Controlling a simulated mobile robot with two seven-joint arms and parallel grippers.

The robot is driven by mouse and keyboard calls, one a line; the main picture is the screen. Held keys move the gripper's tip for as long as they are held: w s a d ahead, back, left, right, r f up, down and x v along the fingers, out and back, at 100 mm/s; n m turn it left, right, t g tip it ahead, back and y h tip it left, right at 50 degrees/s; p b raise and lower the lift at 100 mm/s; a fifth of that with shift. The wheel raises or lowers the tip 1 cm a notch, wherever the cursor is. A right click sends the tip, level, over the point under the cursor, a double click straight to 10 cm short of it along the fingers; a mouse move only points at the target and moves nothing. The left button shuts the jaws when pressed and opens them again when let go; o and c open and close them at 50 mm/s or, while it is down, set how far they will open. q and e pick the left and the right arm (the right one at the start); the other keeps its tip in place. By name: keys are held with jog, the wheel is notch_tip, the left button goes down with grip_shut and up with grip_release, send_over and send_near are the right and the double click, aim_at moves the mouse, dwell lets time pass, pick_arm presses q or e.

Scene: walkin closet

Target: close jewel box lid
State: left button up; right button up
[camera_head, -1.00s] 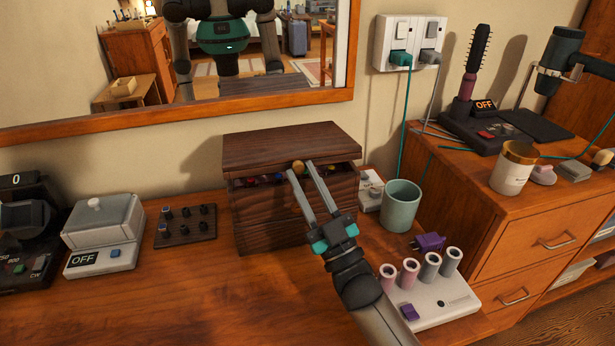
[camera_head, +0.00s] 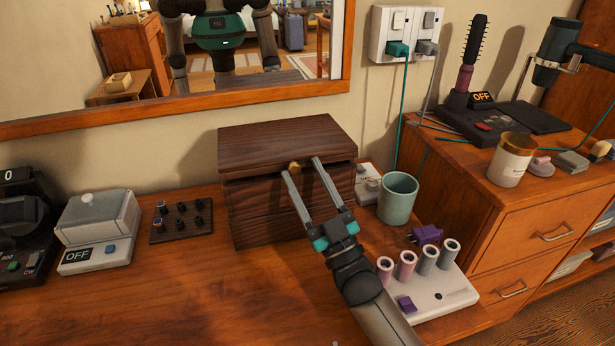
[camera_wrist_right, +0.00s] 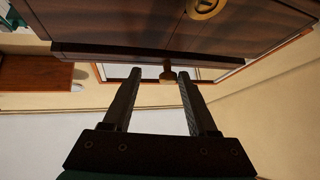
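The dark wooden jewel box (camera_head: 262,208) stands on the dresser top below the mirror. Its lid (camera_head: 285,140) lies low and almost level over the box, with a thin dark line under its front edge; I cannot tell whether it touches the rim. In the right wrist view, the knob (camera_wrist_right: 168,75) shows between the spread fingers, nearer the right one. My left gripper is not in view.
A green cup (camera_head: 398,199) and a white curler stand (camera_head: 432,290) are right of the box. A small knob panel (camera_head: 181,222) and a white device (camera_head: 100,232) are left of it. The dresser top in front is clear.

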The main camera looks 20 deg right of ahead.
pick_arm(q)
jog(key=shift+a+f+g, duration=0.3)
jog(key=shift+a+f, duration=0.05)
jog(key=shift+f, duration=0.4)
pick_arm(e)
jog(key=shift+f, duration=0.3)
jog(key=shift+s+d+f, duration=0.2)
jog(key=shift+s+d, duration=0.1)
jog(key=shift+s, duration=0.05)
pick_arm(q)
jog(key=p, duration=0.1)
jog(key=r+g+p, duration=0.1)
jog(key=p, duration=0.1)
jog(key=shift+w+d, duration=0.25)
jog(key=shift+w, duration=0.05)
pick_arm(e)
jog(key=s+d, duration=0.1)
jog(key=s, duration=0.3)
jog(key=s+d, duration=0.1)
jog(key=s, duration=0.3)
jog(key=s+d, duration=0.1)
jog(key=s, duration=0.3)
jog(key=shift+d, duration=0.35)
jog(key=shift+w+r, duration=0.1)
